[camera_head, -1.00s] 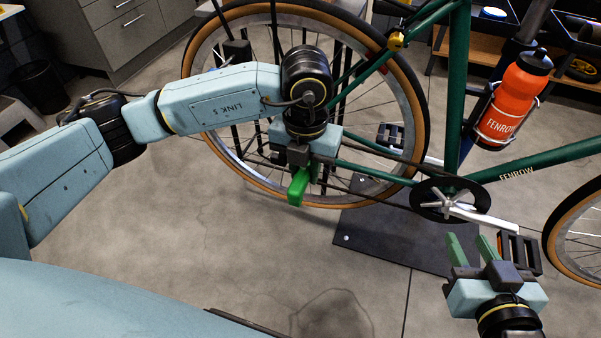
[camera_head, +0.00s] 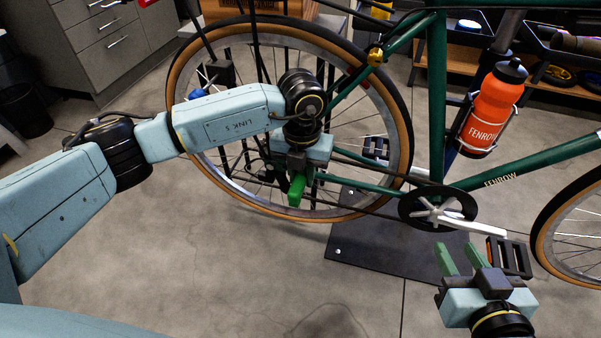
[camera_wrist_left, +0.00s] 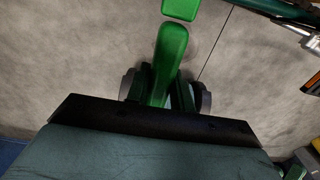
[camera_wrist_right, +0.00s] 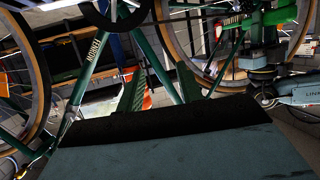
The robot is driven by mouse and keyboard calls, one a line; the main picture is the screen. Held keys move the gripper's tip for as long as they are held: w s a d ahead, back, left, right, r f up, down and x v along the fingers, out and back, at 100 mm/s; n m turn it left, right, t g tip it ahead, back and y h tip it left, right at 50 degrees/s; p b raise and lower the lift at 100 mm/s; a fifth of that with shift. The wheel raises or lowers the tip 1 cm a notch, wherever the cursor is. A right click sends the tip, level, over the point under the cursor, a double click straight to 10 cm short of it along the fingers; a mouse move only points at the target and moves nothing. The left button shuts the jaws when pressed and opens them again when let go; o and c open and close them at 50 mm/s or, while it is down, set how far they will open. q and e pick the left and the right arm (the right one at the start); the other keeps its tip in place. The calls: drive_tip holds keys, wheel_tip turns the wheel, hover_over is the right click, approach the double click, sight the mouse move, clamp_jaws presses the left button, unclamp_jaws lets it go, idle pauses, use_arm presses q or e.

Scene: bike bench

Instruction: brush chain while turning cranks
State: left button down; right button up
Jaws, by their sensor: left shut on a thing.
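My left gripper (camera_head: 296,178) is shut on a green brush handle (camera_wrist_left: 170,50), beside the lower part of the rear wheel (camera_head: 402,130). The bristles and any contact with the chain cannot be made out. The chainring (camera_head: 420,208) and silver crank arm (camera_head: 470,226) are below the green frame (camera_head: 437,100). The crank points right and slightly down to a black pedal (camera_head: 515,258). My right gripper (camera_head: 455,258) is open and empty, just left of that pedal. Its two green fingers (camera_wrist_right: 160,88) stand apart in the right wrist view.
An orange bottle (camera_head: 490,108) sits in a cage on the frame. A dark base plate (camera_head: 380,245) lies under the bike. Grey drawers (camera_head: 110,45) stand at the back left, shelves (camera_head: 455,55) at the back right. The floor (camera_head: 200,260) left of the bike is clear.

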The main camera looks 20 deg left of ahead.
drive_tip(key=o, duration=0.4)
drive_tip(key=shift+f, duration=0.1)
drive_tip(key=n+t+y, duration=0.2)
drive_tip(key=n+y, duration=0.2)
drive_tip(key=n, duration=1.7)
approach(510, 265)
drive_tip(key=shift+d+f+x, duration=0.1)
drive_tip(key=shift+f+x, duration=0.1)
drive_tip(key=shift+x, duration=1.5)
drive_tip(key=shift+d+f+x, duration=0.15)
drive_tip(key=shift+x, duration=1.6)
drive_tip(key=shift+d+f+x, duration=0.1)
drive_tip(key=shift+f+x, duration=0.1)
drive_tip(key=shift+x, duration=1.5)
